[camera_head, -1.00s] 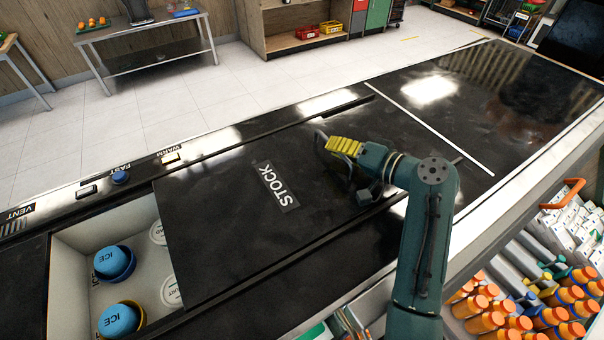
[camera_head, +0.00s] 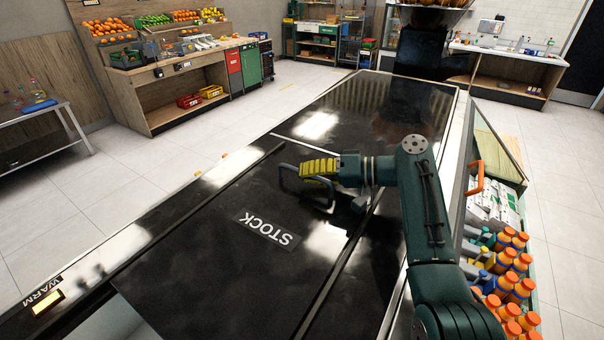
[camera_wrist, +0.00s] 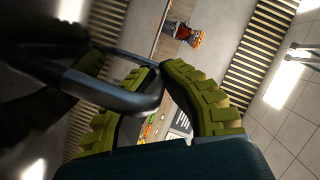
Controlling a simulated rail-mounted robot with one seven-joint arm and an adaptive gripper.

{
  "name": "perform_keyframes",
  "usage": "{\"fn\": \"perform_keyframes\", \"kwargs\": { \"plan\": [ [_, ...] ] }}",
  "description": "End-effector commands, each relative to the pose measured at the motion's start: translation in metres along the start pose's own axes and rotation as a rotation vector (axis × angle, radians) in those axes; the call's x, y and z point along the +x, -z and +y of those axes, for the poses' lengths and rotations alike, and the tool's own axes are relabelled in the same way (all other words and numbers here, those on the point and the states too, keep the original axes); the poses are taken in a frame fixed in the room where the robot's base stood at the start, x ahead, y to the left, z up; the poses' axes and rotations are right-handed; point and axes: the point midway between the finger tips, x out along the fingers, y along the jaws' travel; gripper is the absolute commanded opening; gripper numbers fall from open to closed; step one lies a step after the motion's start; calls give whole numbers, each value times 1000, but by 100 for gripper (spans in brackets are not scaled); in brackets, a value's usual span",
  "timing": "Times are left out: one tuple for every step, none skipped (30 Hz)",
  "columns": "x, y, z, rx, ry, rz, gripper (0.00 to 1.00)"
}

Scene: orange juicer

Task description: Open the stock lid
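The stock lid (camera_head: 200,265) is a glossy black panel with a white STOCK label (camera_head: 268,229), set in the long black counter. A dark looped handle (camera_head: 289,180) stands at its far end. The handle also shows in the wrist view (camera_wrist: 105,92), passing between the yellow fingers. My gripper (camera_head: 318,168) is at this handle, its fingers closed around the bar; the exact contact is partly hidden. Part of a pale opening (camera_head: 105,322) shows beyond the lid's near left edge.
A lit WARM button (camera_head: 47,301) is on the counter's left border. A thin pale strip (camera_head: 300,142) crosses the counter just beyond the handle. Orange-capped bottles (camera_head: 510,265) and an orange handle (camera_head: 474,178) are at the right.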

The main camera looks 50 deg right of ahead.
Motion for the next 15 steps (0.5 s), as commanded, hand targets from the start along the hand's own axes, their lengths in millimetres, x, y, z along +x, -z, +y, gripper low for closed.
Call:
{"fn": "perform_keyframes", "kwargs": {
  "plan": [
    [2,-4,4,9,-2,-7,0],
    [2,-4,4,9,-2,-7,0],
    [2,-4,4,9,-2,-7,10],
    [2,-4,4,9,-2,-7,16],
    [2,-4,4,9,-2,-7,22],
    [2,-4,4,8,-2,-6,24],
    [2,-4,3,7,-1,-6,24],
    [2,-3,3,7,-1,-6,24],
    [1,-3,3,6,-1,-5,24],
    [1,-3,2,5,-1,-5,24],
    [1,-2,2,5,-1,-4,24],
    [1,-2,2,4,-1,-4,24],
    [0,-2,2,4,-1,-4,24],
    [-1,-2,2,3,-1,-3,24],
    [-4,-2,2,3,-1,-3,24]
  ]
}}
